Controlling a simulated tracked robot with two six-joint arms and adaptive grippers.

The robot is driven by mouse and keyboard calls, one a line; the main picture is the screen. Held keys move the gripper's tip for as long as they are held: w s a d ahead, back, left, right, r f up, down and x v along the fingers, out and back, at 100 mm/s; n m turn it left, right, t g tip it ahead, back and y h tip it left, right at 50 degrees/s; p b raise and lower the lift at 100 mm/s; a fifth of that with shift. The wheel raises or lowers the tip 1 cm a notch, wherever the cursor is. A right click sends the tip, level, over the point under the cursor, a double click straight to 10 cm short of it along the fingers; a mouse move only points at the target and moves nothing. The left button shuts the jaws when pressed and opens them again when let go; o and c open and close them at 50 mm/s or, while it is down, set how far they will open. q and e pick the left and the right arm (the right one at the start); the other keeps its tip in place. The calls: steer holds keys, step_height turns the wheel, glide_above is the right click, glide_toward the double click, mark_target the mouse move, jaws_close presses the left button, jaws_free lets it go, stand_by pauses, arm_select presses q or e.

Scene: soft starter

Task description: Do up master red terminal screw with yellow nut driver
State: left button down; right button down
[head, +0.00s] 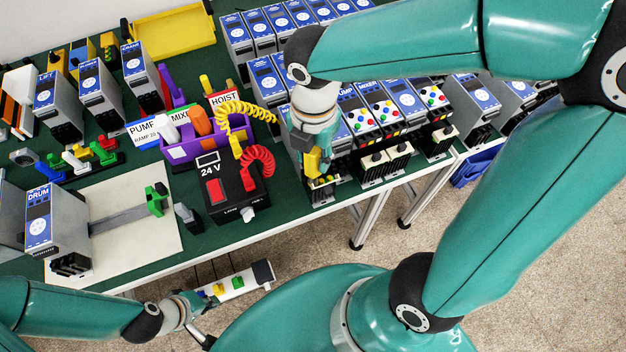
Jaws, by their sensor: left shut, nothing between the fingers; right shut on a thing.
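My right gripper (313,140) reaches down over the near edge of the table, at the front of the soft starter row. It is shut on the yellow nut driver (311,162), which points down at a black terminal block (324,187) with small coloured spots. The driver's tip and the red terminal screw are hidden or too small to tell, so I cannot see whether they touch. My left gripper (203,331) is low at the bottom left, in front of the table and away from the terminals. It is shut and empty.
A black 24 V box (225,193) with red and yellow coiled leads stands left of my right gripper. A purple bin (190,152) is behind it. More terminal blocks (385,162) lie to the right. A DRUM unit (50,222) stands on a pale board (140,245).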

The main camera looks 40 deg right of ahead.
steer(key=shift+r, duration=0.4)
steer(key=m, duration=0.3)
steer(key=shift+f, duration=0.1)
steer(key=m+b, duration=0.1)
steer(key=m, duration=0.3)
steer(key=shift+s+m, duration=0.1)
steer(key=shift+m, duration=0.3)
steer(key=m+b, duration=0.1)
steer(key=m, duration=0.3)
steer(key=shift+s+m, duration=0.1)
steer(key=shift+m, duration=1.5)
steer(key=shift+f+b, duration=0.55)
steer(key=shift+b, duration=0.05)
